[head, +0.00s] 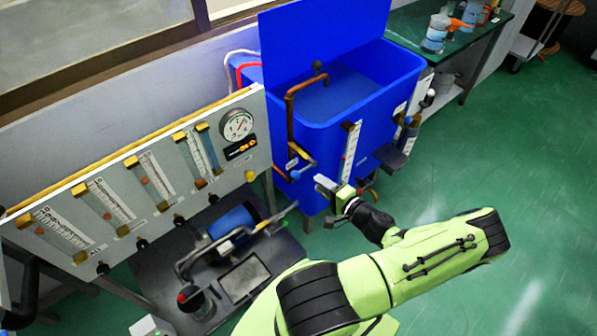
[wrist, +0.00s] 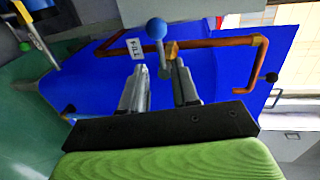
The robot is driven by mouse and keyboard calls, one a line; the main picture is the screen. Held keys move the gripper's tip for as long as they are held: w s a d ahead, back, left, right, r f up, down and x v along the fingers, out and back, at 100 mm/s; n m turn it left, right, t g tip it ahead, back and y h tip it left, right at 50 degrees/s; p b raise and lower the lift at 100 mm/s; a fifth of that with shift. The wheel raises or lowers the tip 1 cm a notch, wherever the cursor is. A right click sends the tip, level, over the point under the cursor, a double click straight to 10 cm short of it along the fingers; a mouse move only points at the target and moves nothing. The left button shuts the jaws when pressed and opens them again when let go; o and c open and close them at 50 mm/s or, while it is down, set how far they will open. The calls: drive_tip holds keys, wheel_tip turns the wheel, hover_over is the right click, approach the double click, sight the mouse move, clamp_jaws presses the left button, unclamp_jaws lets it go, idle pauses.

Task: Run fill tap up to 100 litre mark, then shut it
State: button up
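The blue tank (head: 390,85) stands against the wall with its lid raised, and a copper fill pipe (head: 290,120) bends over its rim. The fill tap has a brass body (wrist: 171,50), a grey lever and a blue ball knob (wrist: 156,28), beside a white FILL label (wrist: 134,48). A white scale with a sight tube (head: 351,150) is on the tank's front; its level is too small to read. My gripper (head: 325,187) is in front of the tank, below the tap. In the wrist view its fingers (wrist: 160,80) are apart, with nothing held, and the knob lies beyond their tips.
A panel of flow meters (head: 150,180) stands left of the tank. A dark low platform (head: 160,270) with a blue motor-like unit (head: 232,224) lies below it. A green bench (head: 420,25) with bottles is behind right. Green floor (head: 480,150) is open on the right.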

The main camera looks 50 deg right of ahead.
sight(303, 171)
drive_tip(key=b+x, duration=0.1)
drive_tip(key=x, duration=0.8)
drive_tip(key=shift+w+f, duration=0.15)
drive_tip(key=shift+w, duration=0.1)
drive_tip(key=shift+c, duration=0.3)
clamp_jaws()
